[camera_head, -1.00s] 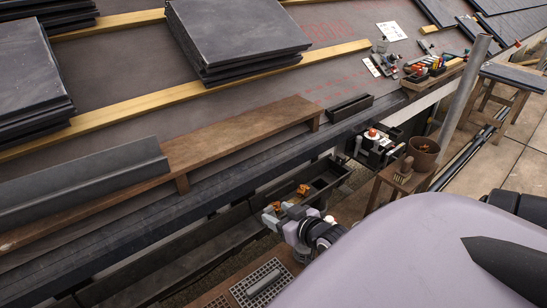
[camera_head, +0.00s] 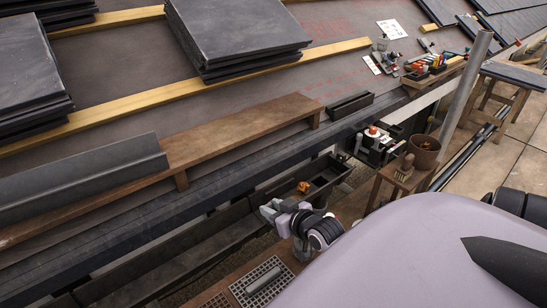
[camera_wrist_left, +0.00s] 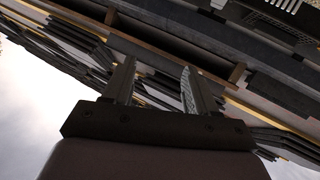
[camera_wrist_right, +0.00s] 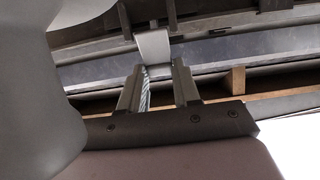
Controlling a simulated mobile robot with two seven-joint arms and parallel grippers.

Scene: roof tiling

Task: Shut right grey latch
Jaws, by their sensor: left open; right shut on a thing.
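My right gripper (camera_wrist_right: 156,76) is shut on a light grey latch (camera_wrist_right: 153,46), whose broad flap rises from between the fingertips in the right wrist view. In the head view my right gripper (camera_head: 270,211) is at the dark gutter (camera_head: 222,237), and the latch cannot be made out there. A small orange piece (camera_head: 303,187) sits in the gutter beyond the gripper. My left gripper (camera_wrist_left: 160,84) is open and empty in the left wrist view, and it is out of the head view.
A long brown plank (camera_head: 235,138) runs along the roof edge above the gutter. Slate stacks (camera_head: 240,38) lie on the roof. A wooden stand holds a brown pot (camera_head: 424,150) and brush at right. A grey grating (camera_head: 262,282) lies below my right gripper.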

